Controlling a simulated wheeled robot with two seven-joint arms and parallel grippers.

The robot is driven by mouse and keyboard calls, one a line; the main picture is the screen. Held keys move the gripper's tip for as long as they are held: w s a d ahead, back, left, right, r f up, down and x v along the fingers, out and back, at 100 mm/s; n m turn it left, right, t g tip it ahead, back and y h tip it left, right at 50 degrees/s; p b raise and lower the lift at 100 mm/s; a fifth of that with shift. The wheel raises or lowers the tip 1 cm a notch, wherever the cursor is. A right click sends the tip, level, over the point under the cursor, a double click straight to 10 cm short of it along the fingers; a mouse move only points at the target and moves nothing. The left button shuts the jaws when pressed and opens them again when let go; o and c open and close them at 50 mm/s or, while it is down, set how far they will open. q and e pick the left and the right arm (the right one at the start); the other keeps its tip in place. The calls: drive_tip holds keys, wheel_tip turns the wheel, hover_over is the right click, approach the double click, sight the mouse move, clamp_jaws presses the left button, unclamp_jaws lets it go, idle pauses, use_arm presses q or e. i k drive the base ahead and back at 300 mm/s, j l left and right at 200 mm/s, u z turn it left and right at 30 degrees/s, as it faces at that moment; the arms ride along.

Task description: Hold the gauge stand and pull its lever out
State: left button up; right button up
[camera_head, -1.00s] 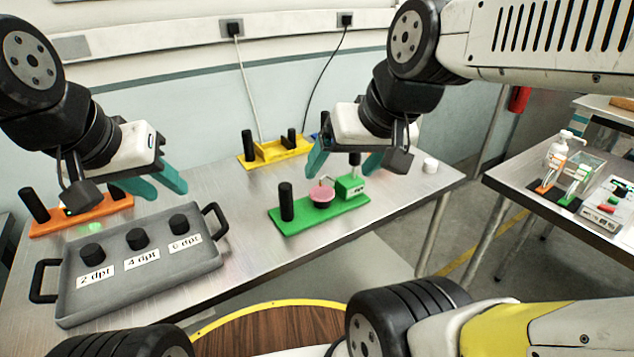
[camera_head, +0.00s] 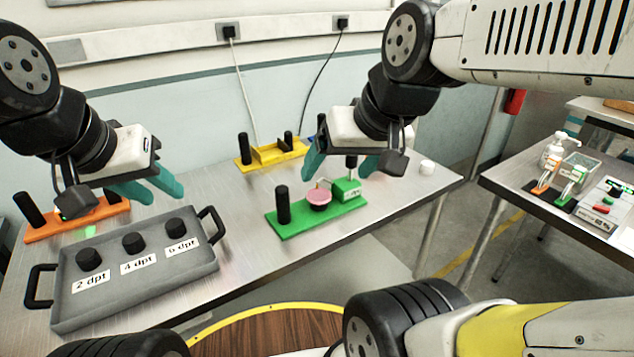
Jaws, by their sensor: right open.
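I cannot tell for certain which stand is the gauge stand. A green stand (camera_head: 293,226) at the table's middle has a black post (camera_head: 283,204), a pink bowl-shaped part (camera_head: 319,198) and a green block (camera_head: 346,188) with a small label. My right gripper (camera_head: 340,170) is open and empty, its teal fingers apart, above and behind the green stand; it partly hides a dark upright by the block. My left gripper (camera_head: 166,197) is open and empty above the back of the grey tray, beside an orange stand (camera_head: 62,229) with a black post, which the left hand partly hides.
A grey tray (camera_head: 75,312) with handles holds black knobs labelled 2, 4 and 6 dpt. A yellow stand (camera_head: 270,155) with a black post is at the back by the wall. Bare table lies between tray and green stand.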

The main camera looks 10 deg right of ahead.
sight(351, 160)
drive_tip(key=l+u, duration=0.15)
drive_tip(key=l, duration=0.3)
drive_tip(key=l+u, duration=0.2)
drive_tip(key=l, duration=0.25)
drive_tip(key=k+l+u, duration=0.15)
drive_tip(key=l, duration=0.3)
drive_tip(key=k+l+u, duration=0.15)
drive_tip(key=l, duration=0.3)
drive_tip(key=i, duration=0.05)
